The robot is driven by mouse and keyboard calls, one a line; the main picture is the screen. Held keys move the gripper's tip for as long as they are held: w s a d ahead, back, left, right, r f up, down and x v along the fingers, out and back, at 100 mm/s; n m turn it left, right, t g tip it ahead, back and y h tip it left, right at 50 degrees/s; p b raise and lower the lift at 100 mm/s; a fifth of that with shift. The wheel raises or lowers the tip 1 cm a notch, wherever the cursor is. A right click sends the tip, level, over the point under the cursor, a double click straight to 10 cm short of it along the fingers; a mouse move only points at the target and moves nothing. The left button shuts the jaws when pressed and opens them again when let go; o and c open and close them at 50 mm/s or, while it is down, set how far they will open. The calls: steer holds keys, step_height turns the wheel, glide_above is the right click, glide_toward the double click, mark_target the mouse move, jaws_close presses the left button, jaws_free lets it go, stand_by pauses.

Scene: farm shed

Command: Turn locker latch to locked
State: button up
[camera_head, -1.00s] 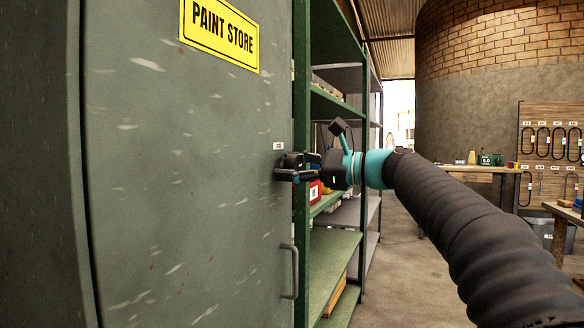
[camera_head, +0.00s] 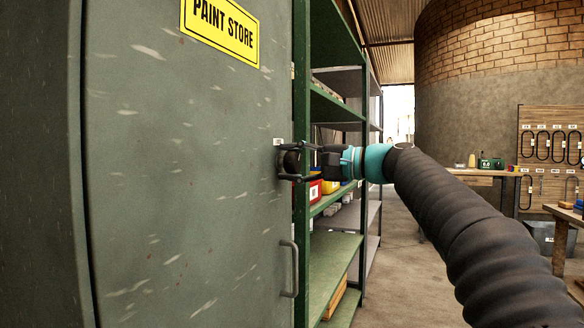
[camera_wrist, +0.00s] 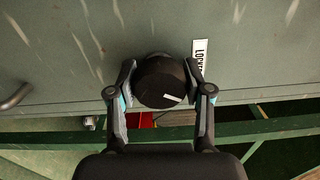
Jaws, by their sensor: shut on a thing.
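The grey-green locker door (camera_head: 190,150) fills the left of the head view. The latch is a round black knob (camera_wrist: 160,82) on the door, with a short white mark on its face. My gripper (camera_head: 290,162) is at the knob near the door's right edge. In the wrist view my gripper (camera_wrist: 159,88) has one finger on each side of the knob, shut on it. A white label (camera_wrist: 199,50), partly readable as "LOCKE", is beside the knob, behind the right finger. The white mark points toward the lower right, not at this label.
A yellow "PAINT STORE" sign (camera_head: 220,28) is on the door. A bar handle (camera_head: 290,268) sits below the latch. Green shelving (camera_head: 335,105) with a red container (camera_head: 315,188) stands right beside the locker. Open floor (camera_head: 400,275) lies beyond my arm.

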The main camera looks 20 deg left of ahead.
steer(key=n+b, duration=0.1)
steer(key=n, duration=0.4)
steer(key=shift+n+b, duration=0.4)
stand_by(0.4)
steer(key=o, duration=1.2)
steer(key=shift+a, duration=0.1)
steer(key=d, duration=0.8)
steer(key=s+d, duration=0.1)
steer(key=d, duration=0.3)
steer(key=shift+w, duration=0.1)
